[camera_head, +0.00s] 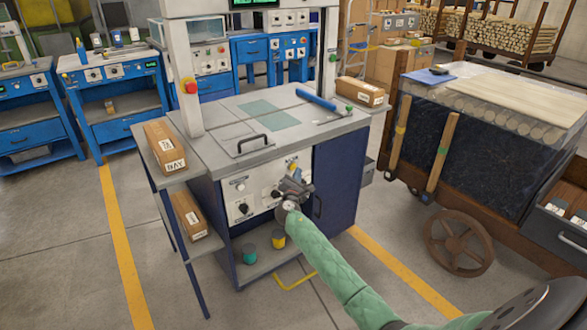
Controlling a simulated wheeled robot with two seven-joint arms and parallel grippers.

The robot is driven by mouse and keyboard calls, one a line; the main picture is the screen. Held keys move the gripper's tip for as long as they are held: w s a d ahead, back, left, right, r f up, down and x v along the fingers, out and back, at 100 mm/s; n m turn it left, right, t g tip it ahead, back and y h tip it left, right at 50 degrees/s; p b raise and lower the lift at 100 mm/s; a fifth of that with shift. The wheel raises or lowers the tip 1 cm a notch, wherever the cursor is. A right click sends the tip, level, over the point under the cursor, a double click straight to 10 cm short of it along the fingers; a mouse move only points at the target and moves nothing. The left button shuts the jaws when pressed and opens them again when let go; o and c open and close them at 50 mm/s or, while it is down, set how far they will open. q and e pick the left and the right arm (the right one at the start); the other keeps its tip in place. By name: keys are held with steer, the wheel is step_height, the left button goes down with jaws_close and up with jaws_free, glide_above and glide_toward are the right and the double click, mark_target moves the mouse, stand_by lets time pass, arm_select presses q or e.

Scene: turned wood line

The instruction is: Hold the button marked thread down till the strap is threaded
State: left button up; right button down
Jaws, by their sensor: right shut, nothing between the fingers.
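The strapping machine (290,125) stands in the middle with a grey top and a dark blue front. Its light control panel (225,196) is on the upper front, with a pale round button (240,186) and dark knobs (243,209). The marks are too small to read, so I cannot tell which button is marked thread. My right gripper (293,172) is shut and empty in front of the panel's right part. It hides part of the panel. I cannot tell whether its tips touch a button. No strap is clearly visible. My left gripper is out of view.
Two small pots (249,253) stand on the low shelf. A wooden cart (480,150) is at the right. Floor is open at lower left.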

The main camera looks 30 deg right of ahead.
steer(key=shift+w, duration=0.4)
stand_by(0.5)
steer(key=shift+w+b, duration=0.35)
steer(key=shift+w, duration=0.05)
steer(key=shift+s, duration=0.15)
stand_by(1.4)
steer(key=shift+s+p, duration=0.35)
steer(key=shift+s, duration=0.3)
